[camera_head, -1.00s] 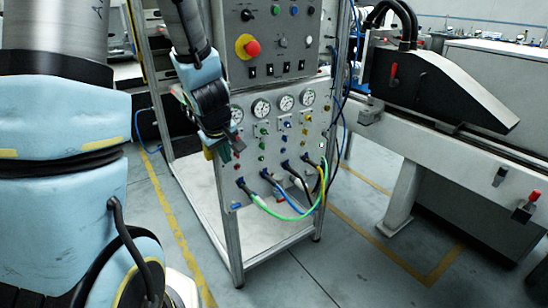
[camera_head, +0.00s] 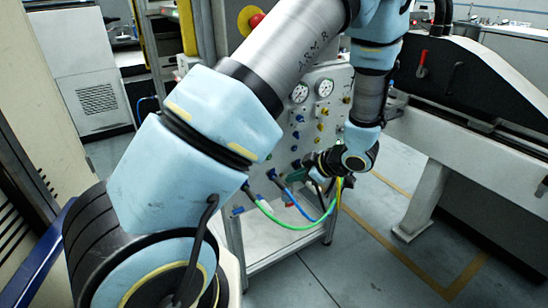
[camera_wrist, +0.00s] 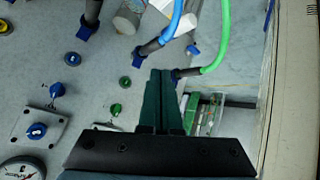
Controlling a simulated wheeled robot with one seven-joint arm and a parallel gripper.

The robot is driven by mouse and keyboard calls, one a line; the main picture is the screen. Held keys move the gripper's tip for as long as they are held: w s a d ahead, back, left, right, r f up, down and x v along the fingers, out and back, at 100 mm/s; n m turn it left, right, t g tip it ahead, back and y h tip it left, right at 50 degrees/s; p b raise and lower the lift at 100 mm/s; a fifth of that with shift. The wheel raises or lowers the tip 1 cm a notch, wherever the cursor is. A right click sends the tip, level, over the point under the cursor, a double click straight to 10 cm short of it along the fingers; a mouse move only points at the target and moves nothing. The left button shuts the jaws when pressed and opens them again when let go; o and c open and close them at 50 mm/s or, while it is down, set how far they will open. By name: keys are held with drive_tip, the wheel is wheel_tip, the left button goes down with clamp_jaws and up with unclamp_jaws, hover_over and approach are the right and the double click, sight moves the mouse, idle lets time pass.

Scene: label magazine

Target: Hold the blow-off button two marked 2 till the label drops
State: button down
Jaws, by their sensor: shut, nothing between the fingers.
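The grey control panel (camera_head: 318,112) carries gauges, coloured buttons and hoses. It also fills much of the wrist view (camera_wrist: 50,105), where it appears upside down. My gripper (camera_wrist: 161,76) is shut and empty, with dark green fingers pointing at the panel near the hose fittings. In the head view my gripper (camera_head: 297,175) is at the lower part of the panel. Small green knobs (camera_wrist: 116,110) and blue knobs (camera_wrist: 57,90) lie to the left of the fingers. I cannot read a 2 on any button. No label is recognisable. My arm hides much of the panel.
A blue hose (camera_wrist: 172,25) and a green hose (camera_wrist: 224,35) plug in close to the fingertips. A pressure gauge (camera_wrist: 22,170) is at the lower left of the wrist view. A grey machine bench (camera_head: 470,150) stands to the right. Floor between is clear.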

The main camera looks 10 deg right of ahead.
sight(269, 157)
drive_tip(key=w+a, duration=0.1)
drive_tip(key=w, duration=0.1)
drive_tip(key=w+a, duration=0.1)
drive_tip(key=w, duration=0.1)
drive_tip(key=w+a+b, duration=0.1)
drive_tip(key=w, duration=0.1)
drive_tip(key=shift+w+a, duration=0.1)
drive_tip(key=shift+w, duration=0.3)
drive_tip(key=shift+w+a, duration=0.3)
drive_tip(key=shift+w, duration=0.35)
idle(1.6)
drive_tip(key=shift+w+a+p, duration=0.15)
drive_tip(key=shift+w+p, duration=0.2)
drive_tip(key=shift+p, duration=0.1)
drive_tip(key=shift+w+a, duration=0.2)
drive_tip(key=shift+w, duration=0.15)
idle(1.7)
drive_tip(key=shift+s+p, duration=0.1)
drive_tip(key=shift+p, duration=0.2)
drive_tip(key=shift+s+d, duration=0.35)
drive_tip(key=shift+s, duration=0.3)
